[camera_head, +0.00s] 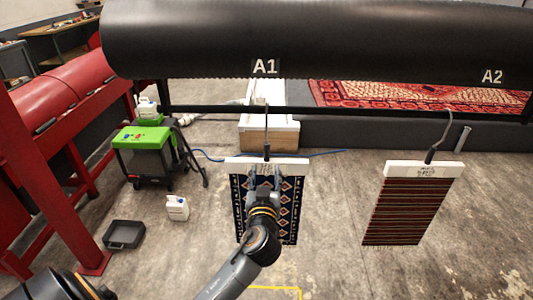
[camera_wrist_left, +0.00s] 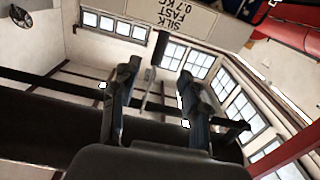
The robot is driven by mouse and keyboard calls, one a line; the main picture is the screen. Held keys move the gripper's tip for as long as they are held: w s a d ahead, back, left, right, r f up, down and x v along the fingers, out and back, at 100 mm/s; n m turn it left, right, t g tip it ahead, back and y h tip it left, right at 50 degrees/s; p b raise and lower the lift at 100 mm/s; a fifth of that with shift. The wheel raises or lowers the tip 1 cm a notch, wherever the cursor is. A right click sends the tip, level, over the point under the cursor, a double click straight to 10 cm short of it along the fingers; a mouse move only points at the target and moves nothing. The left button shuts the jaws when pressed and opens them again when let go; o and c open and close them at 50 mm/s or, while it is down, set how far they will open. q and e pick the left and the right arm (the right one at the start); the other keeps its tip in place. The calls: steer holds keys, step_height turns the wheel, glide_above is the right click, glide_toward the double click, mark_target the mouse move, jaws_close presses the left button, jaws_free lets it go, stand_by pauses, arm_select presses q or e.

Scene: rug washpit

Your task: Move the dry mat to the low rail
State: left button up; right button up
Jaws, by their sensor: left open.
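A dark blue patterned mat (camera_head: 290,215) hangs from a white bar (camera_head: 295,166) under label A1. A thin hook with a black grip (camera_head: 267,150) holds the bar. A brown striped mat (camera_head: 405,212) hangs likewise under A2. I cannot tell which mat is dry. My left gripper (camera_head: 264,176) is in front of the blue mat, just below its bar, hiding its middle.
A large black roller (camera_head: 330,38) spans the top. Red machinery (camera_head: 60,110) stands at the left. A green-topped machine (camera_head: 145,150), a white jug (camera_head: 177,207) and a black tray (camera_head: 124,234) stand on the floor. A red rug (camera_head: 400,96) lies behind. Floor between the mats is clear.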

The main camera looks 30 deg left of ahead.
mark_target(267, 153)
arm_select(q)
steer(key=x, duration=0.5)
steer(key=shift+w+a, duration=0.1)
steer(key=shift+w, duration=0.15)
steer(key=shift+w+a, duration=0.2)
steer(key=shift+w, duration=0.1)
steer(key=shift+b+x, duration=0.35)
steer(key=shift+x, duration=0.65)
steer(key=shift+b+x, duration=0.45)
steer(key=shift+x, duration=0.75)
arm_select(e)
steer(key=shift+a+f, duration=0.2)
steer(key=shift+f, duration=0.5)
arm_select(q)
jaws_close()
